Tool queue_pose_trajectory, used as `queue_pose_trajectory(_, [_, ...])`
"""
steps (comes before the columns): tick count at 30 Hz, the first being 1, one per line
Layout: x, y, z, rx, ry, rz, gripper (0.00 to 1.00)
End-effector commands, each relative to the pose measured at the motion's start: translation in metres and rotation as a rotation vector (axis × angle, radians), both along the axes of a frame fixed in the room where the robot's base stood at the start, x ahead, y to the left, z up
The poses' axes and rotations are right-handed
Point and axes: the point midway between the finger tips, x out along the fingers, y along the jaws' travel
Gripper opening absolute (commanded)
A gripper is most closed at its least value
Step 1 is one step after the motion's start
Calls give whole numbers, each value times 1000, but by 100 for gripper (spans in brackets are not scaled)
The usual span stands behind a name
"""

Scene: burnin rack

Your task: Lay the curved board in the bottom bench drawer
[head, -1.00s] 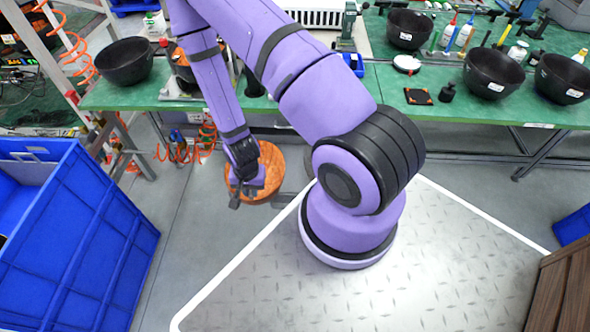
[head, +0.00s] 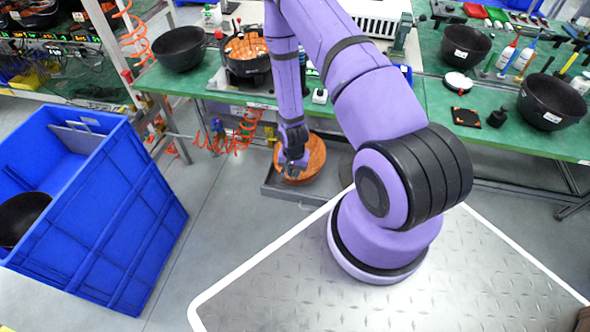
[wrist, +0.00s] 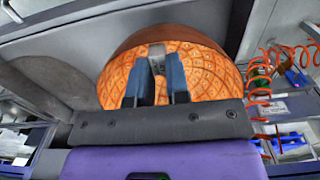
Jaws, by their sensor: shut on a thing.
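The curved board (head: 313,158) is a round orange dish with a grid pattern; it fills the middle of the wrist view (wrist: 203,72). My gripper (head: 293,165) is shut on its near edge, and the blue-grey fingers (wrist: 160,70) lie against its patterned face. The bottom bench drawer (head: 272,190) is a grey, shallow tray pulled out low under the bench. The board is over or inside it; I cannot tell whether it touches the floor of the drawer. My wrist and the board hide much of the drawer.
Black bowls (head: 180,48) stand on the bench. A blue crate (head: 110,215) with a black bowl is at left. Orange coiled hoses (wrist: 262,85) hang beside the drawer. Floor between is clear.

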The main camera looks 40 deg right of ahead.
Motion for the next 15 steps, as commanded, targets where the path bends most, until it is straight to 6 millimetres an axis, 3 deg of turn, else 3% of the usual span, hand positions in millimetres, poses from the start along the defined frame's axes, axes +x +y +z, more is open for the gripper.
queue_pose_trajectory(4, [8,-11,-14,0,0,-1,0])
queue_pose_trajectory(14, [9,-12,-17,0,0,0,0])
queue_pose_trajectory(15, [9,-12,-17,0,0,-1,18])
